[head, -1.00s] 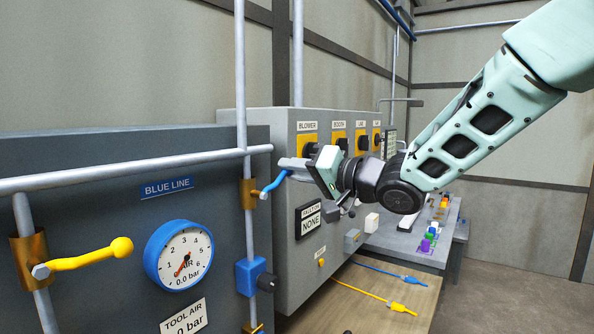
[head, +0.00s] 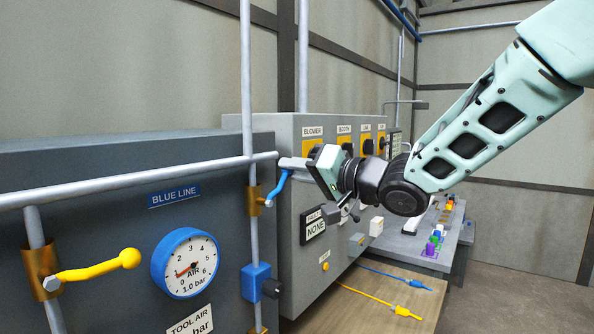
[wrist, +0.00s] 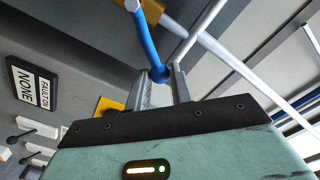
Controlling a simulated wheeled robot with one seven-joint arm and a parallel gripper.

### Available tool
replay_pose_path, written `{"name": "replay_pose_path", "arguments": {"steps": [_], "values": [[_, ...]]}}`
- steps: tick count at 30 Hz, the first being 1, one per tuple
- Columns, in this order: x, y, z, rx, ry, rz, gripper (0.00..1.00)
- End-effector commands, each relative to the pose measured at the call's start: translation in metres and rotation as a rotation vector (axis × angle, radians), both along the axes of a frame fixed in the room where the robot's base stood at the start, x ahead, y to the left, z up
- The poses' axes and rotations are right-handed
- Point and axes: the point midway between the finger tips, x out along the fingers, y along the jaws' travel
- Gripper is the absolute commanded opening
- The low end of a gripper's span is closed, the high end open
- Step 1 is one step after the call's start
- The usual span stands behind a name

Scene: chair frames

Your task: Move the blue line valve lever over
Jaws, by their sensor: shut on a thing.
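The blue valve lever (head: 277,188) sits on a brass valve body on the vertical pipe, right of the BLUE LINE sign (head: 173,196). It slants steeply up and to the right from its pivot. My gripper (head: 288,164) is shut on the lever's upper end. In the wrist view the blue lever (wrist: 146,42) runs down to its rounded end between the two fingertips of my gripper (wrist: 162,78). The blue-rimmed air gauge (head: 186,263) reads 1.0 bar.
A yellow lever (head: 100,265) on another brass valve stands at the left. A grey cabinet (head: 289,220) with switches stands right behind my gripper. A white pipe (head: 120,183) crosses in front of the panel. A wooden bench (head: 400,300) holds blue and yellow connectors.

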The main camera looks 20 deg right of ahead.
Motion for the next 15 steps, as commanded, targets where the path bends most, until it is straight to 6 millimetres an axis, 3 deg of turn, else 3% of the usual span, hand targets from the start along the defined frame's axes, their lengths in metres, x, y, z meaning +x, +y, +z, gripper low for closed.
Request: {"name": "replay_pose_path", "arguments": {"steps": [15], "values": [[-0.012, 0.016, 0.011, 0.000, 0.001, 0.004, 0.10]]}}
